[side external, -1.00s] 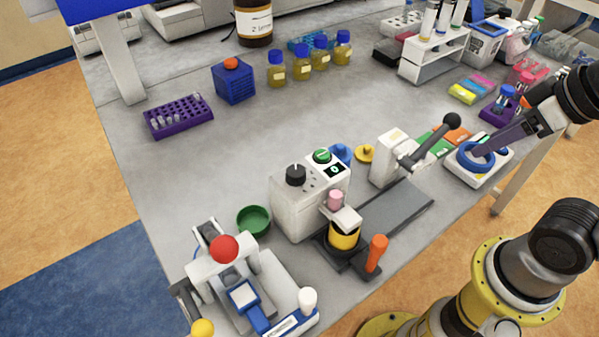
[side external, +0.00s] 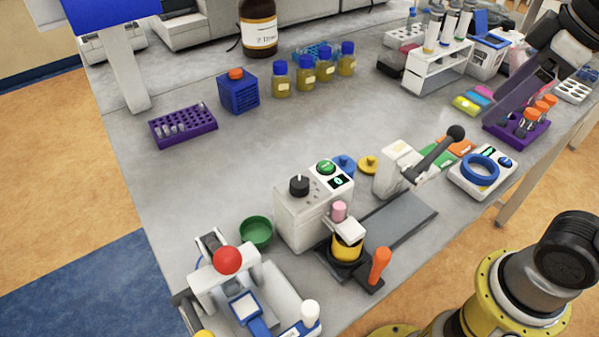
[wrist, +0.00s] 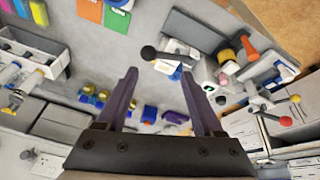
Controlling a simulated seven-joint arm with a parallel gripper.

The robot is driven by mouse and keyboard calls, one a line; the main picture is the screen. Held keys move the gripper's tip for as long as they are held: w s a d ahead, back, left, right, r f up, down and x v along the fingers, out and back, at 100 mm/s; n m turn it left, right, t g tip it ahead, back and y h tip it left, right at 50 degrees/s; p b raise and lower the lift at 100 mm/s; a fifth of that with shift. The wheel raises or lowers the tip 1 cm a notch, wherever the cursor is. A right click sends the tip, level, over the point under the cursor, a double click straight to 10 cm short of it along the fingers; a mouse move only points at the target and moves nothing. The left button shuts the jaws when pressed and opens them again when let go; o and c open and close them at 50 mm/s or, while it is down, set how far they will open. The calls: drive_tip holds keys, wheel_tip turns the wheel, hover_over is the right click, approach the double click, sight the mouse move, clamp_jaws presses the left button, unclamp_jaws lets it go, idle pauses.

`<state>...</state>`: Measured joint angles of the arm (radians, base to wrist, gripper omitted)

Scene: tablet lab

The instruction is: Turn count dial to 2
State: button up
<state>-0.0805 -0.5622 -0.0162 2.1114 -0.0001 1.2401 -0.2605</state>
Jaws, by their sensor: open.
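The black dial knob (side external: 299,185) sits on top of a white box (side external: 296,222), with a pale mark on it. Its number marks are too small to read. A green button (side external: 326,167) and a small lit display (side external: 337,181) are beside it. My gripper (side external: 491,112) is at the upper right, above the purple tube rack (side external: 516,131) and well apart from the dial. In the wrist view my gripper (wrist: 158,75) has its two dark purple fingers spread apart with nothing between them. I cannot make out the dial clearly in that view.
A white lever device with a black ball (side external: 455,132) and a blue-ringed device (side external: 480,168) stand between my gripper and the box. An orange handle (side external: 380,266), green bowl (side external: 256,231) and red-ball press (side external: 227,260) are near the box. The middle of the bench is clear.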

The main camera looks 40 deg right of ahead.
drive_tip(key=w+a+r+n+g, duration=0.2)
drive_tip(key=w+a+r+n, duration=0.2)
drive_tip(key=w+a+r, duration=0.25)
drive_tip(key=n+g, duration=0.2)
drive_tip(key=n, duration=0.4)
hover_over(299, 182)
wheel_tip(299, 182, down, 5)
wheel_tip(299, 182, down, 14)
drive_tip(key=shift+r, duration=0.2)
drive_tip(key=shift+m, duration=0.3)
clamp_jaws()
